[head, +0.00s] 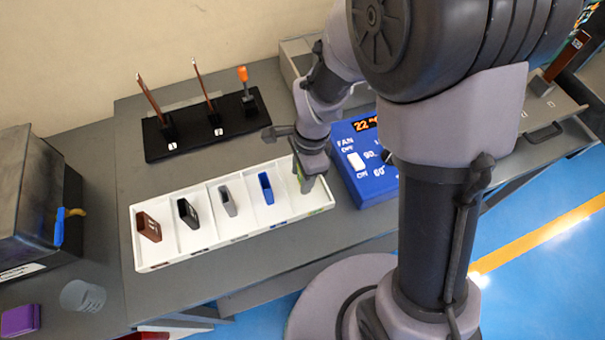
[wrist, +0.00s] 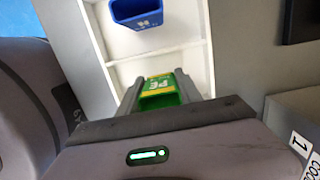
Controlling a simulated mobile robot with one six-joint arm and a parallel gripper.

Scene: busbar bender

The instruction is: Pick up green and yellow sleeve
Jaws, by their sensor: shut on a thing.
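The green and yellow sleeve (wrist: 159,92) shows in the wrist view between the two fingers, with "PE" lettering on its face. My gripper (wrist: 155,98) is shut on it. In the head view my gripper (head: 308,178) is at the rightmost compartment of the white tray (head: 160,265). The sleeve is hidden there behind the gripper. I cannot tell whether the sleeve still touches the tray floor.
The tray's other compartments hold a brown sleeve (head: 149,227), a black sleeve (head: 187,212), a grey sleeve (head: 228,201) and a blue sleeve (head: 266,188). A black stand (head: 190,132) with upright bars is behind. A blue control box (head: 362,165) stands close right of the tray.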

